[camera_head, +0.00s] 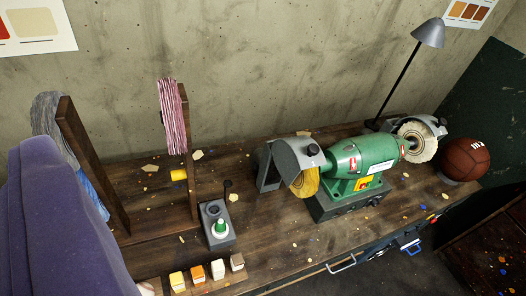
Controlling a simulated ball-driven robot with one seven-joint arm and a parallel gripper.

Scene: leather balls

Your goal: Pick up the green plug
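A small green plug (221,226) with a pale ring at its base stands on a small grey box (219,238) on the wooden bench. It is left of the middle of the picture, near the bench's front edge. A round dark part of the box is just behind it. Nothing is seen touching the plug from above. My gripper is not in view.
A green bench grinder (362,158) stands to the right, with a lamp (428,34) and a brown leather ball (465,159) beyond it. Several small blocks (197,273) sit in front of the box. Wooden uprights (90,165) and purple cloth (55,220) are left.

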